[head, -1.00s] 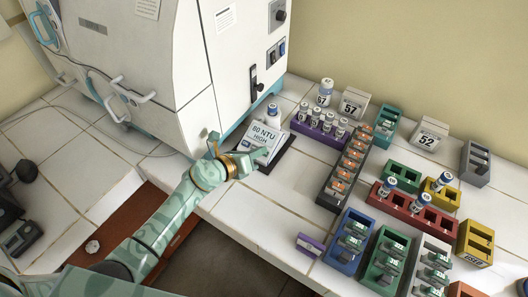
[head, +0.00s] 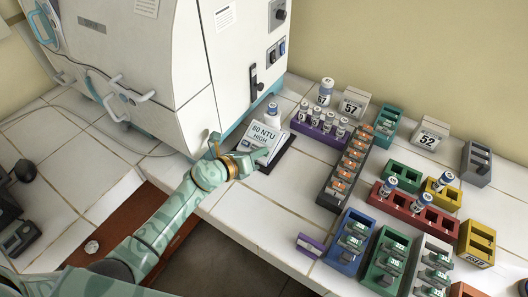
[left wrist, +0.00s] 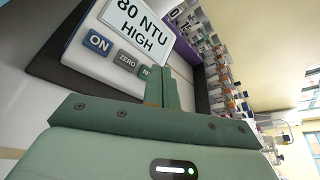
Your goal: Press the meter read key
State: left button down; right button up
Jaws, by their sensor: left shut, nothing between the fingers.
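The meter (head: 266,133) stands on a dark mat in front of the incubator, and its display reads "80 NTU HIGH". A capped vial (head: 272,112) stands at its back. In the left wrist view a blue ON key (left wrist: 97,43), a grey ZERO key (left wrist: 127,62) and a green key (left wrist: 146,71) showing "RE" sit in a row below the display (left wrist: 140,28). My left gripper (head: 262,156) is shut and empty at the meter's near right edge. Its fingertips (left wrist: 160,72) partly cover the green key; I cannot tell whether they touch it. My right gripper is not in view.
The white incubator (head: 150,70) stands behind and left of the meter. A purple vial rack (head: 305,128) and a long dark rack (head: 328,197) are to the right. Coloured racks fill the right of the tiled bench. Bare tiles (head: 255,205) lie in front of the meter.

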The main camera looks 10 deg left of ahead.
pick_arm(q)
jog(key=shift+w+f, duration=0.1)
jog(key=shift+f, duration=0.25)
dwell(0.4)
dwell(0.3)
jog(key=shift+s+a+r+p, duration=0.1)
jog(key=shift+s+r+p, duration=0.25)
jog(key=shift+r+p, duration=0.3)
jog(key=shift+r, duration=0.15)
jog(key=r+p, duration=0.1)
jog(key=s+r+p, duration=0.1)
jog(key=r+p, duration=0.1)
jog(key=s+r+p, duration=0.1)
jog(key=p, duration=0.1)
jog(key=shift+a+r, duration=0.15)
jog(key=shift+a, duration=0.25)
dwell(0.6)
